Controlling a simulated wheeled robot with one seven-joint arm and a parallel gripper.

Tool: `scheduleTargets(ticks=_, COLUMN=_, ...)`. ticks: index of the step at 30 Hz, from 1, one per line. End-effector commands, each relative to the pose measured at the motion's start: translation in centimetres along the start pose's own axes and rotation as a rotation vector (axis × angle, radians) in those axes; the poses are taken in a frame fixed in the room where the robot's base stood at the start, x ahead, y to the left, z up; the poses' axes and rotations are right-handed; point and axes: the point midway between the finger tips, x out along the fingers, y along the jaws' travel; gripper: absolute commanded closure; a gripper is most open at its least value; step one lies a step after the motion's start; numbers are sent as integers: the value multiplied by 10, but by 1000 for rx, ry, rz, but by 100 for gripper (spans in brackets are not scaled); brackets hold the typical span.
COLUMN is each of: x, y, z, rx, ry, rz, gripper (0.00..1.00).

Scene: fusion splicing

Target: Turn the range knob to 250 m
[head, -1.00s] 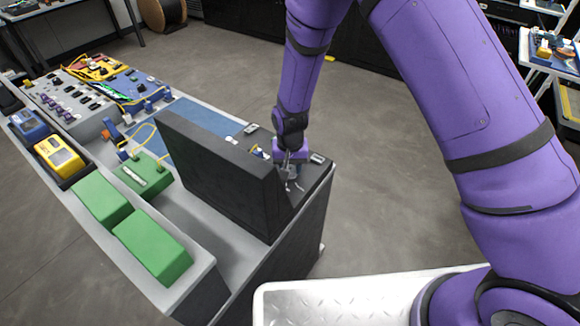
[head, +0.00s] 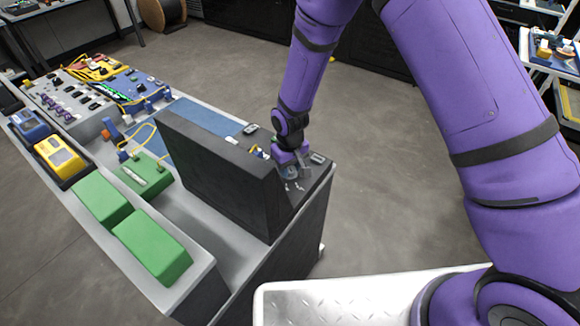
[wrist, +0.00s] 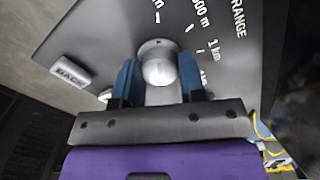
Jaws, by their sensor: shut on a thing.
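The range knob (wrist: 158,64) is a round silver-grey knob on a dark panel (wrist: 100,32) in the wrist view. My gripper (wrist: 160,82) has its two blue fingers on either side of the knob and is shut on it. Printed labels arc around the knob; "1 km" and "RANGE" are readable, and others are cut off or partly hidden. I cannot tell which mark the knob points to. In the head view my gripper (head: 290,172) is down at the panel of the dark case (head: 225,178), and the knob is mostly hidden there.
A "BACK" button (wrist: 70,71) lies left of the knob in the wrist view. The case's raised lid stands close beside my gripper. Green boxes (head: 150,245) and a yellow device (head: 60,157) are on the bench to the left. Open floor lies right of the bench.

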Motion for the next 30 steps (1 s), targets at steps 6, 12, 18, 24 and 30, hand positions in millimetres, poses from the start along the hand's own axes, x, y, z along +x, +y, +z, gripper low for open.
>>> scheduleTargets(ticks=6, x=-1, y=0, z=-1, rx=-4, ry=2, rz=0, gripper=86)
scheduleTargets(ticks=12, x=-1, y=0, z=-1, rx=-3, ry=2, rz=0, gripper=51)
scheduleTargets(ticks=18, x=0, y=0, z=0, rx=-3, ry=1, rz=0, gripper=37)
scheduleTargets(ticks=24, x=-3, y=0, z=0, rx=-2, ry=1, rz=0, gripper=37)
scheduleTargets(ticks=30, x=-26, y=0, z=-1, rx=-2, ry=4, rz=0, gripper=37)
